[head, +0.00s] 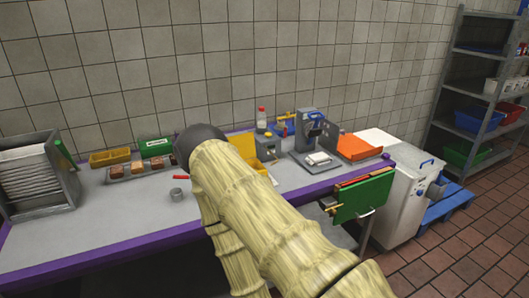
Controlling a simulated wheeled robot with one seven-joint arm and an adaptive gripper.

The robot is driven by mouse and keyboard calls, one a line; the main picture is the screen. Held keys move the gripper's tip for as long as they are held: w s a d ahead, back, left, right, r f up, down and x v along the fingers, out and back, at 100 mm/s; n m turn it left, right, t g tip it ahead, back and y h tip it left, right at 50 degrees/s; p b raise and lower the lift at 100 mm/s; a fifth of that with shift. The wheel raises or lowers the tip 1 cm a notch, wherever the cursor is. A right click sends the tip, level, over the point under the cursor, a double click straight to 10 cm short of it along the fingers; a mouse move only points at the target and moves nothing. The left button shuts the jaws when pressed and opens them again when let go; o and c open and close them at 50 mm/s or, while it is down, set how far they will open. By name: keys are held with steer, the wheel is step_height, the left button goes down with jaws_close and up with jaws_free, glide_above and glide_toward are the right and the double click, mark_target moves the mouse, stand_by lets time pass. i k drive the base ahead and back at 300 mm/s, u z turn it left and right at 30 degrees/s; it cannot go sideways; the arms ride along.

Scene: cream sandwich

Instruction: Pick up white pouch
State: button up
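A small white item (318,158), which looks like the white pouch, lies on the flat base of a grey machine (308,126) at the right part of the counter. It is too small to make out its details. My arm, with a pale bamboo-like surface and a dark rounded end, crosses the middle of the head view. I cannot make out my gripper or its fingers. The arm covers part of the counter left of the machine.
The purple-edged counter (110,215) is bare at the front left. A slatted grey rack (37,172) stands far left. An orange tray (358,147) lies right of the machine. A green board (362,197) hangs at the front edge. A white bin (400,208) stands right.

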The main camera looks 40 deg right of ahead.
mark_target(315, 159)
steer(key=i, duration=0.85)
steer(key=z, duration=0.95)
steer(key=i, duration=0.6)
steer(key=z, duration=0.7)
